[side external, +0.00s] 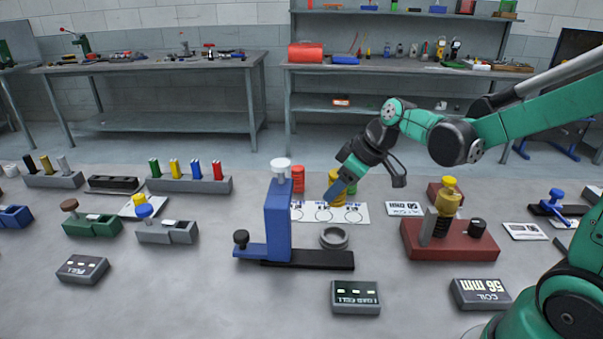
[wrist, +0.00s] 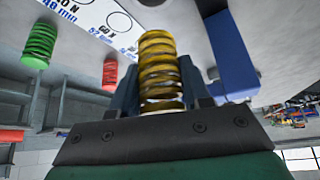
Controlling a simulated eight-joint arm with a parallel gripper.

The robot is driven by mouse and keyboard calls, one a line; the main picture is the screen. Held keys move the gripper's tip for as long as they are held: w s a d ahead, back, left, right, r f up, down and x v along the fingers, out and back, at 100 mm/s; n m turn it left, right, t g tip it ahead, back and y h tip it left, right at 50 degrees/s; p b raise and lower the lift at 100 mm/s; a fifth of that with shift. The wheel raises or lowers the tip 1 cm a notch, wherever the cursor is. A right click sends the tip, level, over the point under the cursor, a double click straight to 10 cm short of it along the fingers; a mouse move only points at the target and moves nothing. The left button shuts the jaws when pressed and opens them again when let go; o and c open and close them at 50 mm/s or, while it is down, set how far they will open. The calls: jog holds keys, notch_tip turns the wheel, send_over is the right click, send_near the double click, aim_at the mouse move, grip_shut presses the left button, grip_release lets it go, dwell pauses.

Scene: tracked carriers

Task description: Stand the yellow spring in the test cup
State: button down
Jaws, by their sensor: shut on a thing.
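The yellow spring (side external: 334,177) is between the blue fingers of my gripper (side external: 340,192), which is shut on it. In the wrist view the yellow spring (wrist: 159,65) stands lengthwise between the two fingertips (wrist: 160,90), its coils showing beyond them. The test cup (side external: 334,238) is a grey ring on the black base of the blue press, just right of its column. The spring is held above and behind the cup in the side view, apart from it. Part of the spring is hidden by a finger.
The blue press column (side external: 278,220) stands close left of my gripper; it also shows in the wrist view (wrist: 232,55). A red spring (side external: 298,178) and a green spring (wrist: 40,45) stand by the white printed card (side external: 303,213). A red-brown fixture (side external: 465,246) is at right.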

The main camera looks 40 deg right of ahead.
jog(key=shift+s+f, duration=0.1)
jog(key=shift+f, duration=1.95)
jog(key=shift+f, duration=2.15)
dwell(0.9)
grip_release()
dwell(0.5)
dwell(0.3)
jog(key=shift+r, duration=3.55)
jog(key=shift+a, duration=0.1)
